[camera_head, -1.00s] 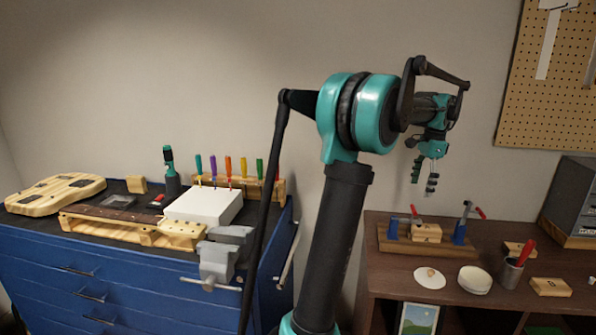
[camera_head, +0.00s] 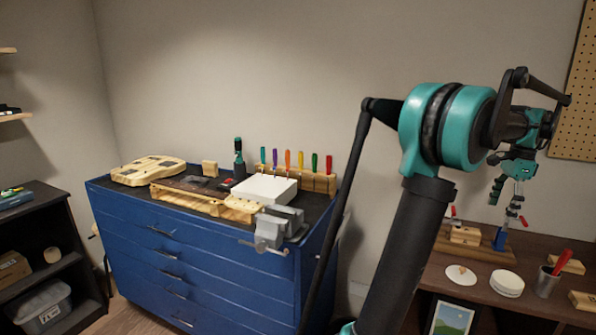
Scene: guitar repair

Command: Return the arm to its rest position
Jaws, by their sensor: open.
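My arm rises at the right of the head view, with a teal shoulder joint and dark links. My gripper (camera_head: 508,205) hangs at the end of the arm at the right. It points down and shows in front of the wooden clamp fixture (camera_head: 470,246) on the brown bench. Its fingers are small in the picture; they look open with nothing between them. Whether it touches anything below cannot be told, but it seems to hang above the bench.
A blue tool cabinet (camera_head: 200,262) stands left of my arm, bearing a guitar body (camera_head: 148,170), a grey vise (camera_head: 277,228), a white box (camera_head: 264,189) and a screwdriver rack (camera_head: 318,182). A dark shelf (camera_head: 62,232) stands far left. The brown bench (camera_head: 520,243) holds discs and a cup (camera_head: 546,283).

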